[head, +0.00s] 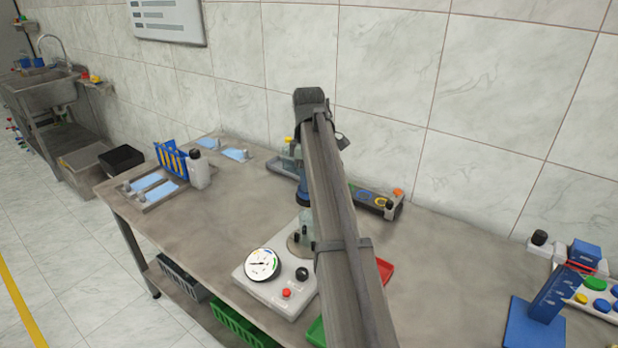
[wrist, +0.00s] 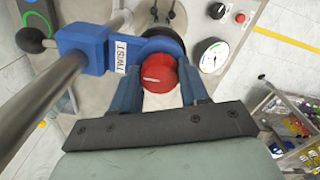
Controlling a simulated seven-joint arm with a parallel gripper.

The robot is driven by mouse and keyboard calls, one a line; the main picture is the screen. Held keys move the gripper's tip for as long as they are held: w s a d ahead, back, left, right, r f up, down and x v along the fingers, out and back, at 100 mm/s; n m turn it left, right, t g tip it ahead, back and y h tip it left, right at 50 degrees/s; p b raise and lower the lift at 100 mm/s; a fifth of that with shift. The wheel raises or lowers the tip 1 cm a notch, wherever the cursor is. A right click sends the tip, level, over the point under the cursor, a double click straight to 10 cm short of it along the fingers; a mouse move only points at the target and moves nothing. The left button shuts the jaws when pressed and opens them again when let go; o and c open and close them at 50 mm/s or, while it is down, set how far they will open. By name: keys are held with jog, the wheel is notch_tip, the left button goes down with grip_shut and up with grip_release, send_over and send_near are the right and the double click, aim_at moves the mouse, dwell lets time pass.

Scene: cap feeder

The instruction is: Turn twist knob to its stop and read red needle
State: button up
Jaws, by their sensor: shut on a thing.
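In the wrist view the red twist knob (wrist: 160,74), with a pale line on its face, sits at the end of a blue housing (wrist: 85,48) labelled TWIST. My gripper (wrist: 160,80) has one finger on each side of the knob and is shut on it. The round white gauge (wrist: 211,57) is partly visible to the right of the knob. In the head view the gauge (head: 262,264) faces up on a pale base (head: 262,292). Its red needle cannot be read clearly in either view. My arm hides the gripper and knob in the head view.
A black knob (head: 302,273) and a red button (head: 287,293) stand beside the gauge. A long grey rack (head: 362,199) lies behind my arm. A blue stand (head: 545,308) is at right. The table's left middle is clear.

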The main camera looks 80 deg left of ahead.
jog(key=shift+c, duration=0.7)
jog(key=m, duration=0.9)
jog(key=shift+m, duration=0.4)
jog(key=o, duration=1)
jog(key=shift+c, duration=0.2)
jog(key=n, duration=0.8)
